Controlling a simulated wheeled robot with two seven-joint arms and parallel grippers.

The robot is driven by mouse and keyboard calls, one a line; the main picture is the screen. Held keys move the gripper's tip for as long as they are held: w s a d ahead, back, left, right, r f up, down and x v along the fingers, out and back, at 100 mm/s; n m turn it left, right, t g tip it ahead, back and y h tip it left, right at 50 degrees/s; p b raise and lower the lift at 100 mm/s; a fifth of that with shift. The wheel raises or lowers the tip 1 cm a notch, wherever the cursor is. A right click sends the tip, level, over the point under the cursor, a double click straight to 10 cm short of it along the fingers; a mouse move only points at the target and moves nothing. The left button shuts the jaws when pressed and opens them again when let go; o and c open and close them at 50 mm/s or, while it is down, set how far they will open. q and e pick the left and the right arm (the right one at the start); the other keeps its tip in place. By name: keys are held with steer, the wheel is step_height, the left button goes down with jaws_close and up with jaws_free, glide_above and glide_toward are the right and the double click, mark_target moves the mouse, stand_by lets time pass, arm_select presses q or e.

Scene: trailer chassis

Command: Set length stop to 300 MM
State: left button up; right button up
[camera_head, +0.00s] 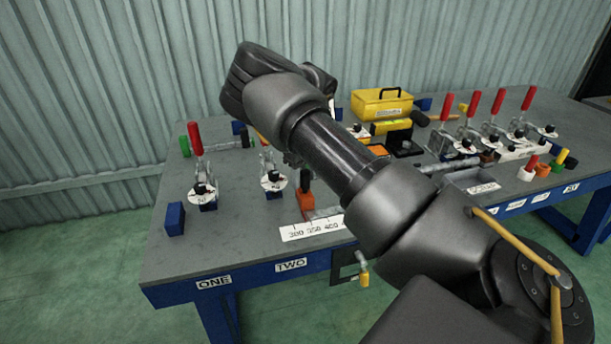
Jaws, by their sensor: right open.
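The length stop seems to be the orange block (306,201) on the near part of the workbench, behind a white scale plate (312,229) marked 300, 350 and 400. The block stands near the plate's 300 end; its exact setting cannot be read, and my arm covers ground just right of it. My right arm crosses the middle of the view, over the bench. My right gripper (325,85) is open, mostly hidden behind the wrist, and its fingertips cannot be made out. It does not visibly touch the stop. My left gripper is out of view.
Toggle clamps stand at the bench's left, one with a red handle (195,139), beside a blue block (175,219). More red-handled clamps (498,101) stand at the right. A yellow toolbox (381,104) is at the back. A corrugated wall (120,90) rises behind.

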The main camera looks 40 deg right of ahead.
steer(key=r, duration=0.6)
steer(key=d+r+b, duration=0.1)
steer(key=r, duration=0.2)
steer(key=shift+s+r, duration=0.15)
steer(key=shift+r, duration=0.25)
